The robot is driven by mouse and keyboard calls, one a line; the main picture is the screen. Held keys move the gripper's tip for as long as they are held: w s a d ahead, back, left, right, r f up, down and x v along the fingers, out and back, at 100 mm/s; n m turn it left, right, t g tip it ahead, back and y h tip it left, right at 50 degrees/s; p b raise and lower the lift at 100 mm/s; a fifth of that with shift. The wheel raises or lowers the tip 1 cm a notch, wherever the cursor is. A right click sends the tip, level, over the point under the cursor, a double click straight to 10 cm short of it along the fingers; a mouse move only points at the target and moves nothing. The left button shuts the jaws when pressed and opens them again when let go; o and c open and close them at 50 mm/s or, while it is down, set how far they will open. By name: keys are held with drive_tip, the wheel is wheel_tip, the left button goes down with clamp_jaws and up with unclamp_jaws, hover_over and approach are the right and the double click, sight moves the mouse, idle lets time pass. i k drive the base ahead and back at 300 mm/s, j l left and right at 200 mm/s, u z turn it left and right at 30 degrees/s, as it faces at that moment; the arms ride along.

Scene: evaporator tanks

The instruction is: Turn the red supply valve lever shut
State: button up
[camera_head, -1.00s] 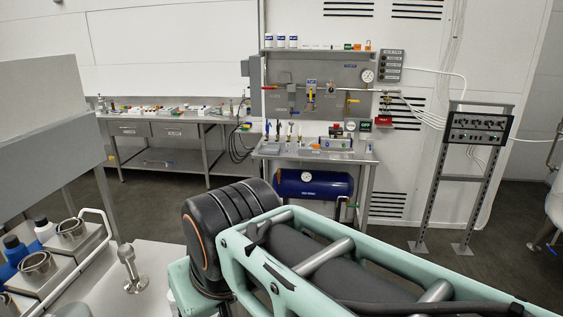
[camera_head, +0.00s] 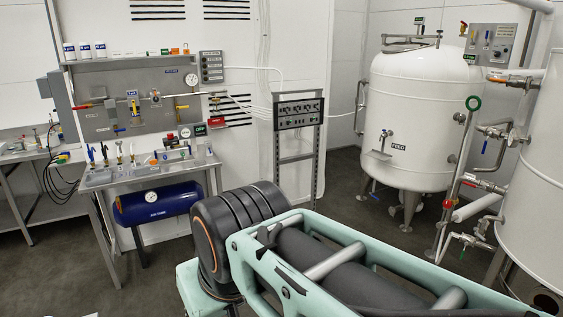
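A red lever (camera_head: 83,106) sticks out at the left end of the pipe on the grey wall panel (camera_head: 105,82); it looks roughly level. Labels are too small to tell which is the supply valve. My gripper is outside the view; only a mint-green and black part of my arm shows in front, well apart from these levers.
A steel bench (camera_head: 150,172) with tools stands below the panel, over a blue air tank (camera_head: 157,203). A control stand (camera_head: 298,115) stands mid-room. The white feed tank (camera_head: 418,120) and another tank are at right. Dark floor (camera_head: 345,190) is clear between.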

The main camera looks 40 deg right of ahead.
sight(483, 188)
drive_tip(key=l+z, duration=0.15)
drive_tip(key=z, duration=0.2)
drive_tip(key=l+z, duration=0.1)
drive_tip(key=z, duration=0.3)
drive_tip(key=l+z, duration=0.15)
drive_tip(key=z, duration=0.2)
drive_tip(key=i+l+z, duration=0.15)
drive_tip(key=l+z, duration=0.15)
drive_tip(key=z, duration=0.15)
drive_tip(key=i+l+z, duration=0.2)
drive_tip(key=z, duration=0.3)
drive_tip(key=i+l+z, duration=0.25)
drive_tip(key=i+l, duration=0.3)
drive_tip(key=i, duration=0.15)
drive_tip(key=i+j+z, duration=0.25)
drive_tip(key=i+j, duration=1)
drive_tip(key=i, duration=0.35)
drive_tip(key=i+j+z, duration=0.3)
drive_tip(key=i+j, duration=1.2)
drive_tip(key=j, duration=0.1)
